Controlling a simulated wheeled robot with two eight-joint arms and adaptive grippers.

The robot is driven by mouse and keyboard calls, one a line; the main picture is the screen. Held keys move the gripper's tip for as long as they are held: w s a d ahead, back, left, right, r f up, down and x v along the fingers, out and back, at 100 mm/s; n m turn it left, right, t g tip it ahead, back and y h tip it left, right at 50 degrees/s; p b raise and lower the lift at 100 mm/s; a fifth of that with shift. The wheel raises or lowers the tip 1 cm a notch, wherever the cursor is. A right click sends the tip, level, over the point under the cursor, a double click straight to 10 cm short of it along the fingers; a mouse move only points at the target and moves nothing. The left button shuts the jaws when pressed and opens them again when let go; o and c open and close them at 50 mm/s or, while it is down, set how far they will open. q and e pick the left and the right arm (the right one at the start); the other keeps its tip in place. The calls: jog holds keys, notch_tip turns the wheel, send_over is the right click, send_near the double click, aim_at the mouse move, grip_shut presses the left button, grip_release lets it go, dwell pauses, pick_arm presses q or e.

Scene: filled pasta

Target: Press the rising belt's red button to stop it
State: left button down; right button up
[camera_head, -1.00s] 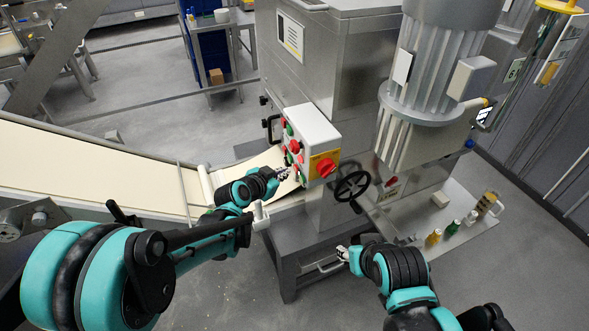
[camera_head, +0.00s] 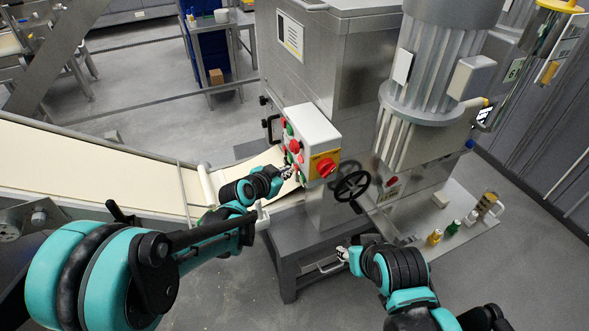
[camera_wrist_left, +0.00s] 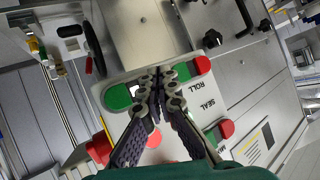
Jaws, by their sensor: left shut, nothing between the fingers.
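A pale control box (camera_head: 312,133) on the machine carries several red and green buttons and a large red knob (camera_head: 325,167) on a yellow plate. My left gripper (camera_head: 288,172) is shut and empty, its tips at the lower left of the button face. In the left wrist view its fingertips (camera_wrist_left: 160,82) lie across the panel (camera_wrist_left: 190,95), between a green button (camera_wrist_left: 118,97) and a red-green pair marked ROLL (camera_wrist_left: 200,65). Another red button (camera_wrist_left: 152,138) is partly behind the fingers. Contact cannot be told. My right gripper (camera_head: 343,254) hangs low, away from the box.
A black handwheel (camera_head: 352,186) stands just right of the box. A black handle (camera_head: 270,128) sticks out at its left. Small bottles (camera_head: 434,237) stand on a plate at the right. Open floor lies in front of the machine.

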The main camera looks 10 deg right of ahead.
pick_arm(q)
jog(key=shift+w+d, duration=0.1)
jog(key=shift+d, duration=0.15)
dwell(0.6)
jog(key=shift+s+a, duration=0.25)
jog(key=shift+a, duration=0.55)
jog(key=a, duration=0.1)
jog(key=s+a, duration=0.1)
jog(key=a, duration=0.2)
jog(key=shift+s+a, duration=0.3)
jog(key=shift+a, duration=0.1)
